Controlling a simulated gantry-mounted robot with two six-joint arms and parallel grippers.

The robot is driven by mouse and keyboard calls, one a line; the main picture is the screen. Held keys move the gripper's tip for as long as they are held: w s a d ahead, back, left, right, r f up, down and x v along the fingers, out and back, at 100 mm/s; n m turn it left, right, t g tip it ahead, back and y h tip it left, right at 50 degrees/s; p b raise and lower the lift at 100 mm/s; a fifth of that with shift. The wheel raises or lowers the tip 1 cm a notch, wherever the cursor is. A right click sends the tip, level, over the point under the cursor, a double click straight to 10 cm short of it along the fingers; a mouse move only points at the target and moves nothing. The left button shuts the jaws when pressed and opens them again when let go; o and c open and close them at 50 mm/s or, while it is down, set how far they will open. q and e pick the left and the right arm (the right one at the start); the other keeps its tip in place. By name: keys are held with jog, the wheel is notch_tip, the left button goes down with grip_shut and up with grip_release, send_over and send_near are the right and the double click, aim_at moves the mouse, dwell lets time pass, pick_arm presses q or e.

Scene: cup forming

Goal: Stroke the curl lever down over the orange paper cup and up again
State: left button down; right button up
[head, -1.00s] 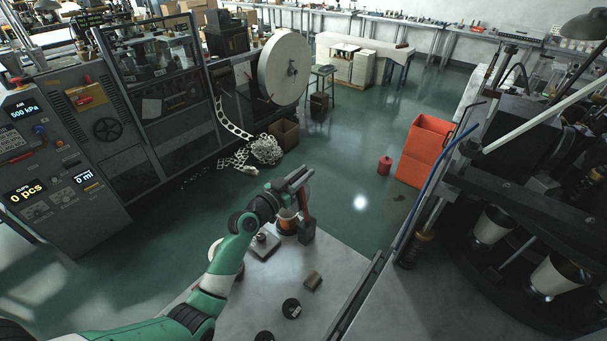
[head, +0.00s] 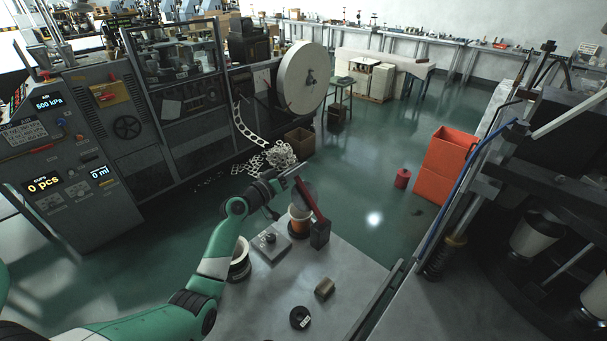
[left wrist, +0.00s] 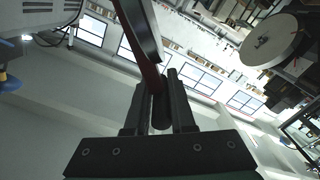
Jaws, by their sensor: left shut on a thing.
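The orange paper cup (head: 299,224) stands upright near the bench's far corner, its pale rim upward. The red curl lever (head: 313,203) rises from a dark block (head: 320,235) beside the cup and leans up to the left. My left gripper (head: 292,173) is shut on the lever's upper end, above the cup. The left wrist view shows the jaws (left wrist: 157,88) around the lever's bar. My right gripper is not in view.
A large dark machine (head: 500,220) stands at right, an orange bin (head: 445,165) beyond.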

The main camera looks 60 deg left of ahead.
pick_arm(q)
jog(key=shift+s+a+f+n, duration=0.15)
jog(key=shift+a+f+n, duration=0.15)
jog(key=shift+f, duration=0.05)
jog(key=c, duration=0.8)
grip_release()
jog(key=shift+s+d, duration=0.15)
jog(key=shift+s, duration=0.25)
jog(key=p+v, duration=0.1)
jog(key=v, duration=0.9)
jog(key=shift+s+d, duration=0.15)
jog(key=shift+s, duration=0.2)
jog(key=shift+c, duration=0.2)
